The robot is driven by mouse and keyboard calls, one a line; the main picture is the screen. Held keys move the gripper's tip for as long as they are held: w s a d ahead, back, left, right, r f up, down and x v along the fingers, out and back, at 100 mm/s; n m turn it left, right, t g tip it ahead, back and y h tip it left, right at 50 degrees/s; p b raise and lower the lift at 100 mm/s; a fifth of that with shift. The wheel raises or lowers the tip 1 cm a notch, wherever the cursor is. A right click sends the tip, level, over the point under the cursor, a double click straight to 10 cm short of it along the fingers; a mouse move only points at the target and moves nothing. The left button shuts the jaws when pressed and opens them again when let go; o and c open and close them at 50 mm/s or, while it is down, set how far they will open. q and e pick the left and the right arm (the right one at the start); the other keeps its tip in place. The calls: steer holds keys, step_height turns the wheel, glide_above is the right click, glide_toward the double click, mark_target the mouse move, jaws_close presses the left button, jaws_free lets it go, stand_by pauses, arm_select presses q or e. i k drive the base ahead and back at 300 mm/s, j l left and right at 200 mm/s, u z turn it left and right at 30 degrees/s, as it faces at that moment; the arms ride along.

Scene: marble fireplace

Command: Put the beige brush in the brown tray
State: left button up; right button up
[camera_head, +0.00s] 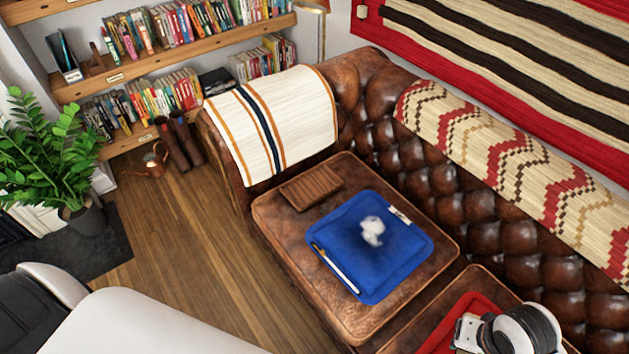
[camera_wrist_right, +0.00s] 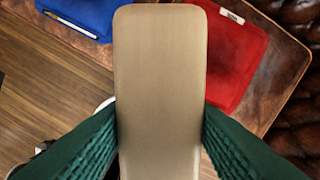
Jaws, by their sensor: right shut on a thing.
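The beige brush (camera_wrist_right: 160,85) fills the middle of the right wrist view as a long, flat, rounded beige face. Its bristles are not visible. My right gripper (camera_wrist_right: 160,135) has its green fingers on either side of it, shut on it. In the head view my right gripper (camera_head: 508,335) is at the lower right, over the red cushion; the brush cannot be made out there. The brown tray (camera_head: 311,187) is a small slatted rectangle, empty, on the leather seat beyond the blue cushion, well up and left of my right gripper. My left gripper is not in view.
A blue cushion (camera_head: 400,262) carries a white fluffy patch and a thin pale-handled brush (camera_head: 335,270). It lies between the red cushion (camera_head: 440,338) and the tray. The tufted sofa back (camera_head: 440,180) rises at right; a striped throw (camera_head: 275,120) covers the armrest.

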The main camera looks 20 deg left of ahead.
mark_target(305, 191)
steer(key=i+j, duration=0.15)
steer(key=j, duration=0.2)
steer(key=i+j, duration=0.15)
steer(key=j, duration=0.2)
steer(key=i+j+z, duration=0.1)
steer(key=j, duration=0.25)
steer(key=i+j, duration=0.2)
steer(key=j, duration=0.15)
steer(key=i+j, duration=0.15)
steer(key=j, duration=0.2)
steer(key=i+j+z, duration=0.1)
steer(key=j, duration=0.25)
steer(key=i+j, duration=0.15)
steer(key=j, duration=0.25)
steer(key=i+j, duration=0.1)
steer(key=j, duration=0.25)
